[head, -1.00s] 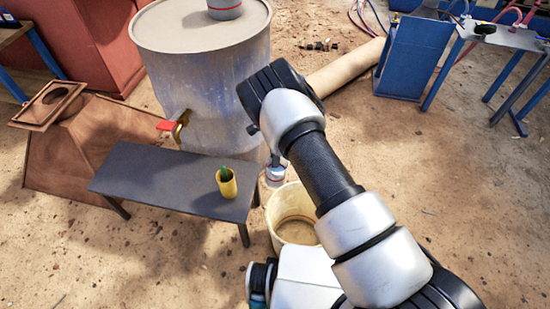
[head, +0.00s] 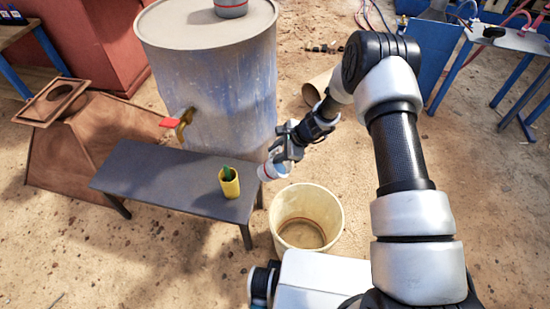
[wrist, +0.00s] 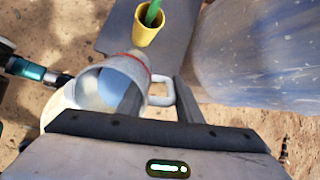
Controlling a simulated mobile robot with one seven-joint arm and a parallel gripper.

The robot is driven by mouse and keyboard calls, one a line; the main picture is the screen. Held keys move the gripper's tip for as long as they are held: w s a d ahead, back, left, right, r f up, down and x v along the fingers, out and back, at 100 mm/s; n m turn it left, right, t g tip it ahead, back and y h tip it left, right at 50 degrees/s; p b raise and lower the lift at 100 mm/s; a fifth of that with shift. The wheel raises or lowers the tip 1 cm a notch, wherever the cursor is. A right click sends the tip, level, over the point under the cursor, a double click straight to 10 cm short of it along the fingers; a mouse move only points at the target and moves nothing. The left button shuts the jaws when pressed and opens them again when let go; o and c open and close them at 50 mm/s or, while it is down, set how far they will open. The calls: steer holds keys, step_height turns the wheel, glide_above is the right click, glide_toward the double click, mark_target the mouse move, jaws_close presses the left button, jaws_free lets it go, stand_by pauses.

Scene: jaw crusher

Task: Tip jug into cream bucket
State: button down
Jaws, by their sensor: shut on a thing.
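The jug (head: 270,171) is pale grey with a red band. In the head view it leans over, up and left of the cream bucket's rim. In the wrist view the jug (wrist: 124,72) shows its open mouth towards the lower left; I cannot tell what is inside. My gripper (head: 287,154) is shut on the jug; in the wrist view my gripper (wrist: 158,100) has its fingers at the jug's handle. The cream bucket (head: 335,220) stands upright on the ground, open at the top. Part of the bucket (wrist: 56,106) shows behind the jug's mouth.
A dark bench (head: 150,178) stands left of the bucket, with a yellow cup (head: 229,187) at its right end. A large drum (head: 225,80) with a red-handled tap (head: 182,122) stands behind the bench. Sandy ground right of the bucket is clear.

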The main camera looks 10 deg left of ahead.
steer(key=shift+f+t+y+b, duration=0.15)
steer(key=shift+y+b, duration=0.6)
steer(key=shift+b, duration=0.85)
steer(key=shift+f+t+y+b, duration=0.1)
steer(key=shift+t+y+b, duration=0.15)
steer(key=shift+y+b, duration=0.9)
steer(key=shift+d+f+b, duration=0.1)
steer(key=shift+d+b, duration=0.05)
steer(key=shift+b, duration=1.05)
steer(key=shift+s+d+f+t+y, duration=0.15)
steer(key=shift+d+f+t+y, duration=0.35)
steer(key=shift+y, duration=0.95)
steer(key=shift+s+d+f+t+y, duration=0.2)
steer(key=shift+d+y, duration=0.45)
steer(key=shift+y, duration=0.75)
steer(key=shift+s+d+f+t+y, duration=0.1)
steer(key=shift+d+f+t+y, duration=0.4)
steer(key=shift+y, duration=0.95)
steer(key=shift+d+r, duration=0.1)
steer(key=shift+r, duration=0.05)
